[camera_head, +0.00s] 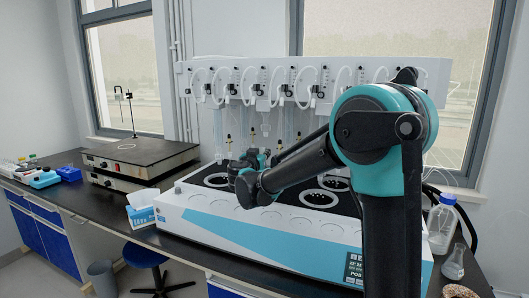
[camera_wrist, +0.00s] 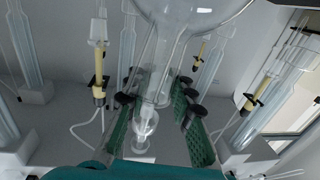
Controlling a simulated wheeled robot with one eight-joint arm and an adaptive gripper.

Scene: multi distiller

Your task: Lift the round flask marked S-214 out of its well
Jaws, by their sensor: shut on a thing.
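In the wrist view a clear glass round flask (camera_wrist: 200,14) fills the top of the picture, its neck running down between the two green-padded fingers of my gripper (camera_wrist: 157,88). The fingers are shut on the neck. No marking can be read on the flask, so S-214 is not confirmed. In the head view my gripper (camera_head: 252,163) is over the back left part of the multi distiller (camera_head: 240,222), low near its dark top. My arm hides the flask there, and whether it sits in a well or clear of one cannot be told.
Empty-looking round wells with white rims (camera_head: 318,198) lie in the distiller's top. Glass tubes and a white hose panel (camera_head: 300,75) stand close behind my gripper. A hotplate-like unit (camera_head: 130,158) is at left; a blue-capped bottle (camera_head: 441,225) is at right.

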